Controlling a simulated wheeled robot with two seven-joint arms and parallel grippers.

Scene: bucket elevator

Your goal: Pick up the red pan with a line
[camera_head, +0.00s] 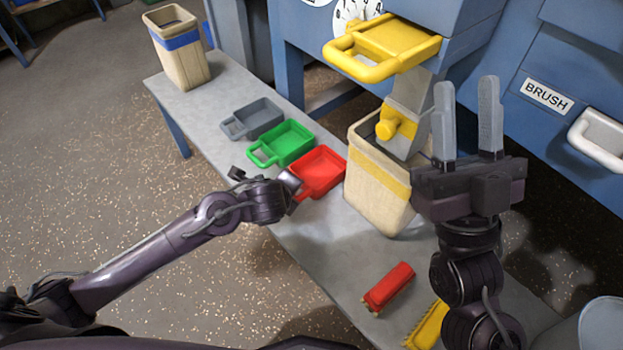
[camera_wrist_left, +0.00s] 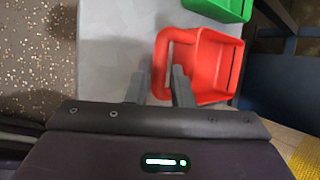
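The red pan (camera_head: 318,170) sits on the grey bench, with its loop handle toward my left gripper. In the left wrist view the red pan (camera_wrist_left: 215,70) has a dark line near its right side. My left gripper (camera_head: 292,186) is at the handle and partly hidden by its own wrist. In the left wrist view its fingers (camera_wrist_left: 159,75) are apart, with one side of the handle loop appearing between them. I cannot tell how deep they reach. My right gripper (camera_head: 467,110) is raised with fingers apart and empty, in front of the blue machine.
A green pan (camera_head: 285,142) and a grey pan (camera_head: 257,118) lie beyond the red one. A yellow-striped bucket (camera_head: 380,190) stands right of it, under a yellow-handled chute. A red brush (camera_head: 388,287) and yellow brush (camera_head: 428,326) lie nearer. A blue-striped bucket (camera_head: 180,55) stands at the far end.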

